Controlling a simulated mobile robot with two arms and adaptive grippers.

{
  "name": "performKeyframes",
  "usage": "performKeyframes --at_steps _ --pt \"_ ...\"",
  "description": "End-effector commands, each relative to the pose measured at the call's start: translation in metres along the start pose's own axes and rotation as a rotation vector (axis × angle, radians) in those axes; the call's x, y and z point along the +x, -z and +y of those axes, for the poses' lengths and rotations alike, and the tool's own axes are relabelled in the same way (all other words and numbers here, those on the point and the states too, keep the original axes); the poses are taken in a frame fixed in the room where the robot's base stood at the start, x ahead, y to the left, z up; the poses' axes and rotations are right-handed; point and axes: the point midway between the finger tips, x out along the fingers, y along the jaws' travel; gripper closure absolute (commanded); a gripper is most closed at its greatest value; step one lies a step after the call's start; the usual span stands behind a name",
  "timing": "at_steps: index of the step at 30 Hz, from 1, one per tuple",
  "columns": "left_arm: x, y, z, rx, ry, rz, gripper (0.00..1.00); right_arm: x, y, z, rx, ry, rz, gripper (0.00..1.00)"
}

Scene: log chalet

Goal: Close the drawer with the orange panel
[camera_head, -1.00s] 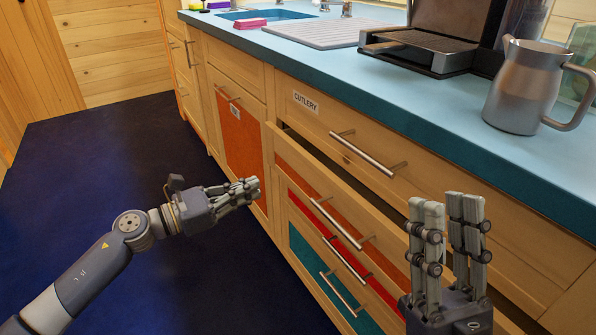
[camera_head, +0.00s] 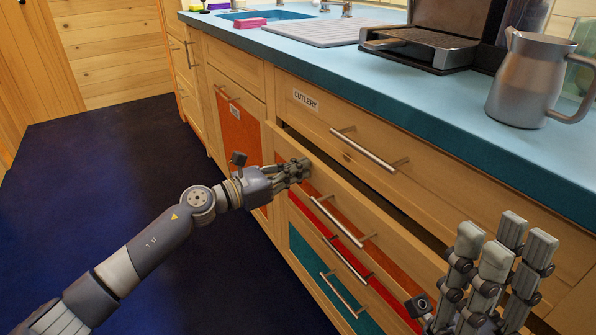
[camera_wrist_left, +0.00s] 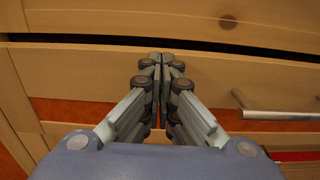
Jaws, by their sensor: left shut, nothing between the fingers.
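The drawer with the orange panel (camera_head: 385,262) is the one under the cutlery drawer. It stands partly out, with a dark gap above its top edge. Its wooden frame (camera_wrist_left: 90,70), orange strip and bar handle (camera_wrist_left: 275,115) show in the left wrist view. My left gripper (camera_head: 302,170) is shut and empty, its fingertips at the upper left of this drawer's front, left of the handle. It also shows in the left wrist view (camera_wrist_left: 160,62); I cannot tell whether it touches the wood. My right gripper (camera_head: 505,250) is open and empty, fingers up, in front of the drawers' right end.
The cutlery drawer (camera_head: 325,112) above looks shut. Red (camera_head: 315,212) and teal (camera_head: 310,262) drawer panels lie below. An orange cupboard door (camera_head: 238,140) is to the left. A metal jug (camera_head: 525,80) stands on the blue counter. The dark floor is clear.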

Motion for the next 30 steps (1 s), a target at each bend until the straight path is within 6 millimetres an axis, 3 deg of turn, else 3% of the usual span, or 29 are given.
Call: performKeyframes --at_steps 6,16,30 --pt "0.003 0.0 0.0 -0.001 0.0 -0.001 1.0 -0.001 0.0 0.0 0.0 0.0 -0.001 0.7" --pt "0.047 0.0 0.0 0.0 0.0 -0.002 1.0 -0.008 -0.002 0.0 0.0 0.0 -0.003 0.7" --pt "0.048 -0.003 0.002 0.001 -0.003 -0.006 1.0 -0.009 -0.002 0.0 0.0 0.0 -0.002 0.7"
